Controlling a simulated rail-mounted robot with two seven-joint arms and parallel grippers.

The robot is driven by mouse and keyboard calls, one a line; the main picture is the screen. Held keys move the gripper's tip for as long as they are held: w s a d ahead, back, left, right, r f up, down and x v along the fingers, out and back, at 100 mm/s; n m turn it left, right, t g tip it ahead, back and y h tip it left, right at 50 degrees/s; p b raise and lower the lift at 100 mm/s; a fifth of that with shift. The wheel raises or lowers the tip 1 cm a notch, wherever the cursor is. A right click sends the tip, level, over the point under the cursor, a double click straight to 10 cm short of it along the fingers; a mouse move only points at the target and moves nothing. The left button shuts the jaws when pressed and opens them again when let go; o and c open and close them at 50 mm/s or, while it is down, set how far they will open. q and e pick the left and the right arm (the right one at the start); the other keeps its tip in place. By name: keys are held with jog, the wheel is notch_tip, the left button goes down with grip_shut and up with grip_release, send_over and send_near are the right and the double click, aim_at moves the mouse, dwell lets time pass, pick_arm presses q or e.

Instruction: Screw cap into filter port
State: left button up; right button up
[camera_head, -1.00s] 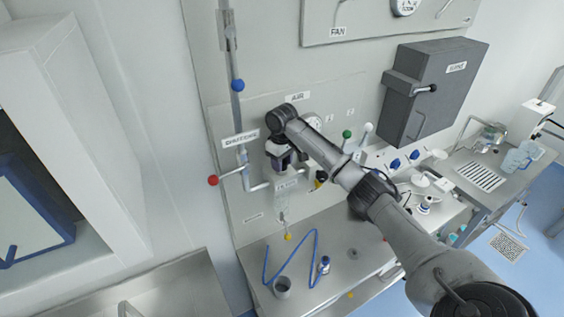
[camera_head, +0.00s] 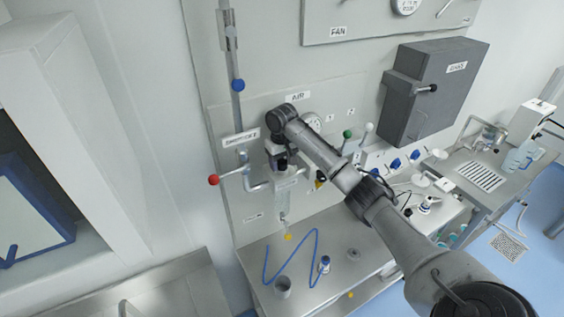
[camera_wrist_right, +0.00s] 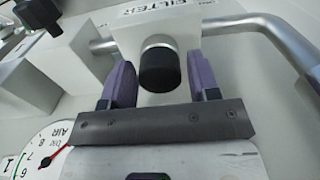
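A black cap (camera_wrist_right: 160,72) sits at the silver collar of the filter port (camera_wrist_right: 157,42), on a pale block labelled FILTER (camera_wrist_right: 172,10). It appears in line with the port; I cannot tell how far it is screwed in. My right gripper (camera_wrist_right: 162,85) has its two purple fingers on either side of the cap, with a visible gap on each side. In the head view my right gripper (camera_head: 282,162) is at the panel above the clear filter housing (camera_head: 284,205), and the wrist partly hides the port. My left gripper is not in view.
A pipe with a red-knobbed lever (camera_head: 214,180) is left of the gripper. A gauge (camera_wrist_right: 35,150) is close by in the wrist view. Below, the steel bench (camera_head: 330,278) holds a blue bent tube (camera_head: 291,262), a metal cup (camera_head: 282,287) and a small bottle (camera_head: 324,265).

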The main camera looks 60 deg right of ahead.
jog(key=shift+o, duration=0.4)
jog(key=n, duration=0.3)
jog(key=shift+n, duration=0.5)
jog(key=n, duration=0.3)
jog(key=shift+n, duration=0.4)
